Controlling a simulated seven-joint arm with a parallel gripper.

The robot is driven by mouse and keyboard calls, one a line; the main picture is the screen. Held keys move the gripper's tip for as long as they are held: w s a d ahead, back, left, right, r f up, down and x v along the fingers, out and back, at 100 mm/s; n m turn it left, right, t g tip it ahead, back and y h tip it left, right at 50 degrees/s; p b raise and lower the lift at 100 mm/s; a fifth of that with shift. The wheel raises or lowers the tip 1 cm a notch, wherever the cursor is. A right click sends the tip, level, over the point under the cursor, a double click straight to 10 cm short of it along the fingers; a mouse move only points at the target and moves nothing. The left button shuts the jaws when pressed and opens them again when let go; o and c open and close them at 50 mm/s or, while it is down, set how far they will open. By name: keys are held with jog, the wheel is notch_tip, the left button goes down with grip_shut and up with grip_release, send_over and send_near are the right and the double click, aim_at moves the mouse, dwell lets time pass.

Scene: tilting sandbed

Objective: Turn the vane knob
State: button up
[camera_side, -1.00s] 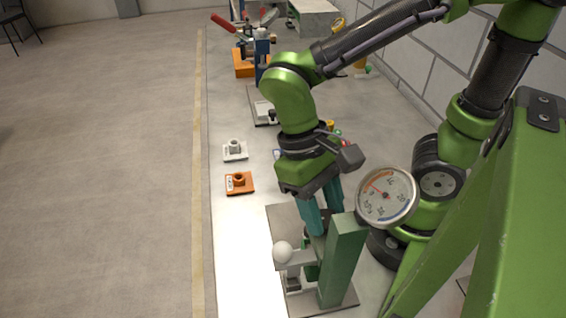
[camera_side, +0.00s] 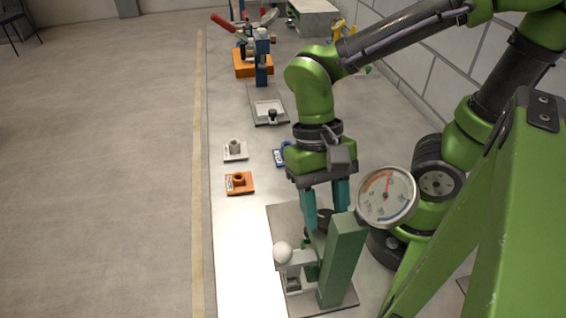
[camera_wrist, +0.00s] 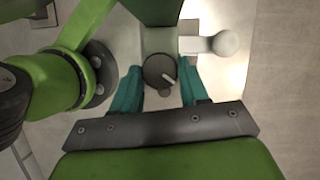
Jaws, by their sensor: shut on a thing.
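The vane knob (camera_wrist: 154,67) is a dark round knob with a pale pointer line, seen from above in the wrist view. In the side view the dark knob (camera_side: 324,216) shows between the teal fingers, partly hidden behind a green post. My gripper (camera_side: 322,224) points down, with one finger on each side of the knob. In the wrist view my gripper (camera_wrist: 160,75) has its fingers left and right of the knob and is shut on it. The pointer line slants to the lower right there.
A green post (camera_side: 343,262) stands right beside the fingers. A white ball (camera_side: 282,252) on an arm sits to its left. A round dial gauge (camera_side: 387,197) is at the right. Orange (camera_side: 240,184) and white (camera_side: 235,152) plates with sockets lie farther back.

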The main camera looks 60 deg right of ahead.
jog(key=o, duration=1)
jog(key=shift+o, duration=0.2)
jog(key=v, duration=1.7)
jog(key=shift+s+a, duration=0.1)
